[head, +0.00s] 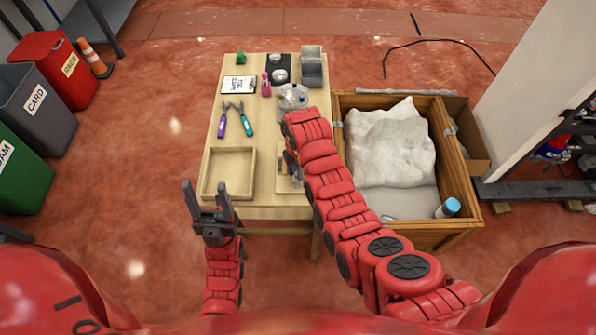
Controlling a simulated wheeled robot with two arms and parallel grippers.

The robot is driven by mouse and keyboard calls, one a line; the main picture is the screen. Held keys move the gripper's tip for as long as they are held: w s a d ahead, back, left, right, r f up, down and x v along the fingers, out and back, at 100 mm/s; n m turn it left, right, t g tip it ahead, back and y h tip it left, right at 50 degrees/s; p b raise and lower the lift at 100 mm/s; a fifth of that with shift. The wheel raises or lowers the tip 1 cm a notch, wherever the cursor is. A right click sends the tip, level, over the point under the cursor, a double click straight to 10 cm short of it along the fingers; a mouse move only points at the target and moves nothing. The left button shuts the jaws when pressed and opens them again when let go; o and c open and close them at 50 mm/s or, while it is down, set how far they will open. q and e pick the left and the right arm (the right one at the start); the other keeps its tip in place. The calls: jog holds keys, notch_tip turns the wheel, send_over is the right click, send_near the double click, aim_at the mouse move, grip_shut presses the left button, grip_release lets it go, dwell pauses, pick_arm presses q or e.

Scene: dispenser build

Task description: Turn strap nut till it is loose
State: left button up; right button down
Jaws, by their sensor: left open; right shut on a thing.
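I cannot make out the strap nut in the head view. My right arm reaches over the right side of the wooden table (232,130). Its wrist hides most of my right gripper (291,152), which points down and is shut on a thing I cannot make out. Just beyond it stands a clear rounded container (292,96). A small tray (284,183) with a blue part in it shows partly beside my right arm. My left gripper (207,188) is open and empty, its fingers apart at the table's front left corner.
An empty wooden tray (206,182) lies at the table's front left.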

dwell(0.3)
jog(key=c, duration=0.7)
grip_release()
